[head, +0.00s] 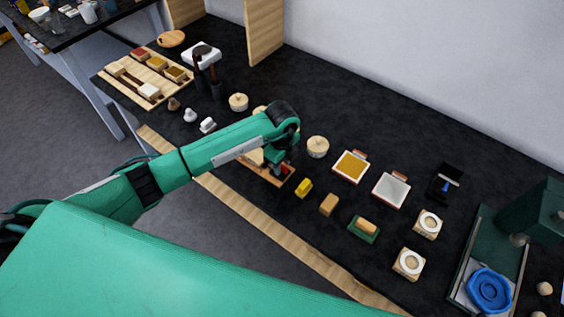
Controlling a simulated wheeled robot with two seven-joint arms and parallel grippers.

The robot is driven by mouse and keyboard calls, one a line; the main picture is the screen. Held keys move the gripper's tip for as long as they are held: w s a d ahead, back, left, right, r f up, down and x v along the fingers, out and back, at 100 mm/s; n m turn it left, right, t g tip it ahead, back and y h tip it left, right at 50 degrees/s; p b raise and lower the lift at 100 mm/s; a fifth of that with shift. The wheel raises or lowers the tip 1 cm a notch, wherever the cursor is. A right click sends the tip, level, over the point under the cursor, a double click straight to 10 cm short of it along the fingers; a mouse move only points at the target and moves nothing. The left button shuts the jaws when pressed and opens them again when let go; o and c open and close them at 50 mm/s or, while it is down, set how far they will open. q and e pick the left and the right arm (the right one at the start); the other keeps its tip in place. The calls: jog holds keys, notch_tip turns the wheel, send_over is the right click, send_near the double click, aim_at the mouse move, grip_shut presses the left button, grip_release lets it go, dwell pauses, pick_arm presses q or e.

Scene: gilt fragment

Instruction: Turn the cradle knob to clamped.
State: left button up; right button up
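My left arm comes in from the left, and its gripper (276,167) points down at a wooden piece (262,174) near the bench's front edge, which may be the cradle. The arm and wrist hide much of this piece. A small red part (287,168) shows right beside the fingers; it may be the knob, but I cannot tell its setting or whether the fingers touch it. The fingers are small and dark here, so their opening does not show. My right gripper is not in view.
The black bench (325,120) has a wooden front edge (270,232). A yellow block (304,187) and a tan block (329,204) stand close right of the gripper. A round wooden piece (318,147) is behind. A green press-like device (530,215) with a blue dish (489,288) stands far right.

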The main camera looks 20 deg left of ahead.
aim_at(282, 166)
pick_arm(q)
notch_tip(282, 166, up, 14)
jog(key=b, duration=0.4)
jog(key=shift+f, duration=0.1)
dwell(0.4)
